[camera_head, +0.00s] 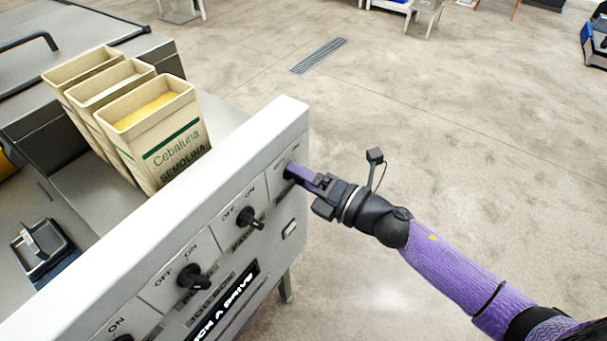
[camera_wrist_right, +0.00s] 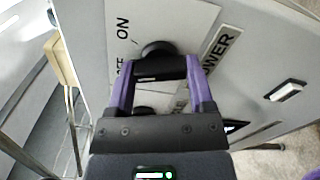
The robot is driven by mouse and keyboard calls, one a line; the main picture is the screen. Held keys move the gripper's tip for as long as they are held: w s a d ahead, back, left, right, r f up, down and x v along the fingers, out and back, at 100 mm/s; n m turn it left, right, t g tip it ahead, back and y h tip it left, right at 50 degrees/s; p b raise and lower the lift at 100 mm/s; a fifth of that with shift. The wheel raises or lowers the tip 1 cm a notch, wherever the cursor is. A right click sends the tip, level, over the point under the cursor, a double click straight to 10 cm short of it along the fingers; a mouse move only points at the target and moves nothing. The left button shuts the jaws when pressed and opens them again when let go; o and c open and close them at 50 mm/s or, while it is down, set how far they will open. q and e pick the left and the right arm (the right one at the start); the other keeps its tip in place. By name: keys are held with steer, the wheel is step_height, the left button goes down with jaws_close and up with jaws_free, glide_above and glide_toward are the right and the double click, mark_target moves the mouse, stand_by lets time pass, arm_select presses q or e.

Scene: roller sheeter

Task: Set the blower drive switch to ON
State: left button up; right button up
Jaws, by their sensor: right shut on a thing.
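The blower drive switch is a black rotary knob (camera_wrist_right: 157,48) on a white plate (camera_wrist_right: 118,50) marked OFF and ON. Beside it is a label (camera_wrist_right: 217,48) of which "OWER" can be read. My right gripper (camera_head: 291,172) is at the panel's far right end, and its purple fingers are shut on the knob. In the wrist view the gripper (camera_wrist_right: 160,70) has one finger on each side of the black handle. The fingers hide part of the knob, so I cannot tell clearly which mark it points to. My left gripper is not in view.
Other black knobs (camera_head: 250,218) (camera_head: 192,277) with OFF/ON marks line the same panel (camera_head: 215,215). A white rocker button (camera_head: 289,230) and a black lettered sign (camera_head: 228,300) are below. Semolina boxes (camera_head: 155,130) stand behind the panel. The floor (camera_head: 430,130) to the right is open.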

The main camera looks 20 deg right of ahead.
steer(key=shift+m+p, duration=2.3)
steer(key=shift+m, duration=2)
steer(key=o, duration=1.2)
steer(key=shift+o, duration=0.2)
steer(key=v, duration=1)
steer(key=shift+p, duration=0.45)
